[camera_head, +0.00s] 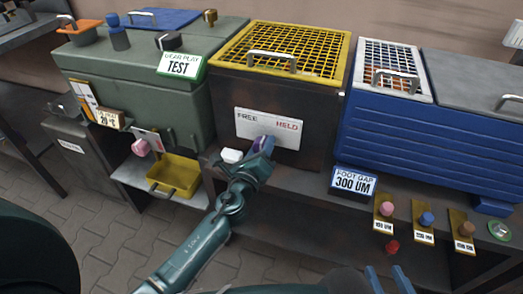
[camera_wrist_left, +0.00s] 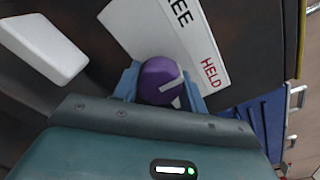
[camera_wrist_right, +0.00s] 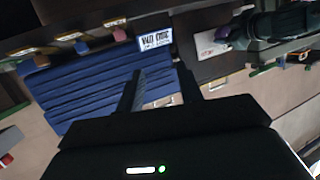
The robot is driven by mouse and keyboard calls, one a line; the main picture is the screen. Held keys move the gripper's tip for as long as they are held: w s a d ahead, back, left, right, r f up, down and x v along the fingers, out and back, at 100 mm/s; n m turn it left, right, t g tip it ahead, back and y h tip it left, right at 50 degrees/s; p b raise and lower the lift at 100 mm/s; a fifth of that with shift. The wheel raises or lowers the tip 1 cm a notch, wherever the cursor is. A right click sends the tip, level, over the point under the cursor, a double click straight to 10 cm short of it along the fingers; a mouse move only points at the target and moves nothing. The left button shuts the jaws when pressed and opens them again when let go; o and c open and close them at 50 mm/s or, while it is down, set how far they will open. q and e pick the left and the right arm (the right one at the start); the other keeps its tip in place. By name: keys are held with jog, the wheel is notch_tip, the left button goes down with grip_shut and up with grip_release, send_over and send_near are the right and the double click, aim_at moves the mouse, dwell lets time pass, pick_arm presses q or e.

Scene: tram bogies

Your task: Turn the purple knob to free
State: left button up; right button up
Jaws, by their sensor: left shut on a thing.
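The purple knob (camera_head: 260,143) sits on the white label plate (camera_head: 281,122) marked FREE on the left and HELD on the right, on the dark front below the yellow grid lid. My left gripper (camera_head: 263,150) is shut on the knob. In the left wrist view the purple knob (camera_wrist_left: 158,79) lies between the blue fingers, with a white mark on its face toward the HELD side; its exact setting is hard to read. My right gripper (camera_wrist_right: 160,92) is open and empty, away from the knob; its blue fingers show at the head view's bottom edge.
A white block (camera_head: 232,156) juts out just left of the knob. The yellow grid lid (camera_head: 285,50) is above. A yellow tray (camera_head: 174,176) stands at lower left. The blue ribbed box (camera_head: 430,140) and a FOOT GAP sign (camera_head: 353,183) are to the right.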

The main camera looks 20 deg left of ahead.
pick_arm(q)
jog(key=n, duration=0.2)
jog(key=shift+f+n+b, duration=0.1)
jog(key=shift+n+b, duration=0.3)
jog(key=n, duration=0.2)
jog(key=shift+n+b, duration=0.3)
jog(key=shift+n, duration=1.4)
pick_arm(e)
jog(key=shift+w+a+f+n, duration=0.2)
jog(key=shift+w+a+f, duration=0.1)
jog(key=shift+f, duration=0.25)
jog(key=shift+w+a+f+n, duration=0.2)
jog(key=shift+a+f, duration=0.05)
jog(key=shift+f, duration=0.3)
pick_arm(q)
jog(key=o, duration=1)
pick_arm(e)
jog(key=shift+s+d+f, duration=0.1)
